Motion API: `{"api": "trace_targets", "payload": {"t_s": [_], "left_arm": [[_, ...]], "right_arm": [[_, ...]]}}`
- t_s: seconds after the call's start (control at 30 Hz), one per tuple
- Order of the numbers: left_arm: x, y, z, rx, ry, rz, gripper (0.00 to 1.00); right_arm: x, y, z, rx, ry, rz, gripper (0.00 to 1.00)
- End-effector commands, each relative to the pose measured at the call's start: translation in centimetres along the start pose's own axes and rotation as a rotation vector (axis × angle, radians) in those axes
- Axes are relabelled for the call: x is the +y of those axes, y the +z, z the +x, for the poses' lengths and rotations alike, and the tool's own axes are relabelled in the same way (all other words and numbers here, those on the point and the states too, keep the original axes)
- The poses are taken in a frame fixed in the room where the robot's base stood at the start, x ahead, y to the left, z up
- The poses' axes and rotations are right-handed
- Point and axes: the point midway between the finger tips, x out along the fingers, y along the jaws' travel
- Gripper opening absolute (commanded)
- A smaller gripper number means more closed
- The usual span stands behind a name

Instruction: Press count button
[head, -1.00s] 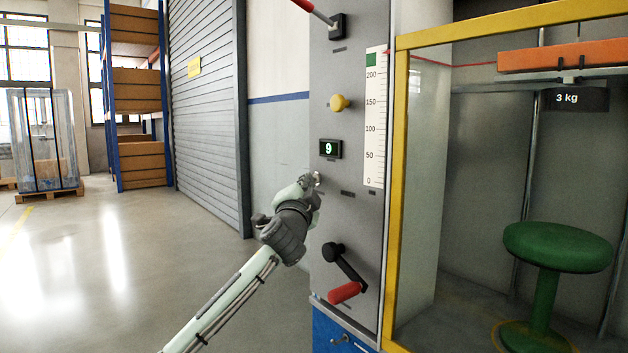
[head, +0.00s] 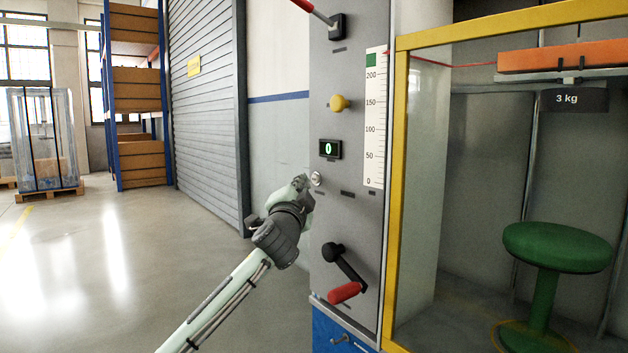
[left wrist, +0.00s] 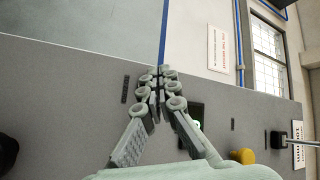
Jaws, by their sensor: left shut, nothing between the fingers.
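The grey control panel (head: 350,215) stands in the middle of the head view. A small round silver button (head: 317,179) sits on it, below a dark counter display (head: 330,149) that shows a green 0. My left gripper (head: 303,183) is just left of the silver button, apart from it, with its fingers closed together and empty. In the left wrist view the shut fingers (left wrist: 162,80) point at the panel, and part of the display (left wrist: 197,125) shows beside them. The silver button is hidden in that view. My right gripper is not in view.
A yellow knob (head: 339,103) is above the display, and a crank with a red handle (head: 345,292) is below the button. A yellow-framed case (head: 398,200) with a green stool (head: 557,246) stands at right. Open floor lies left.

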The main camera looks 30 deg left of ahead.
Motion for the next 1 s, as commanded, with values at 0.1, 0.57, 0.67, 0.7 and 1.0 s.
{"api": "trace_targets", "payload": {"t_s": [0.1,0.57,0.67,0.7,1.0], "left_arm": [[0.0,0.0,0.0,0.000,0.000,0.000,0.00],[-2.0,2.2,-2.9,-0.001,0.001,0.000,0.00],[-2.4,2.4,-3.3,0.000,0.000,0.001,0.00],[-2.5,2.5,-3.4,0.000,0.000,0.001,0.00],[-2.5,2.5,-3.5,0.000,0.000,0.000,0.00]], "right_arm": [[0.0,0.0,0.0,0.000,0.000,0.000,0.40],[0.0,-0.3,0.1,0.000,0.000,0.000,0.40],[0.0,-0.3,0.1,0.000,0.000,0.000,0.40],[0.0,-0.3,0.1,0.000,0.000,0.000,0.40],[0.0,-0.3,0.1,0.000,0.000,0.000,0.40]]}}
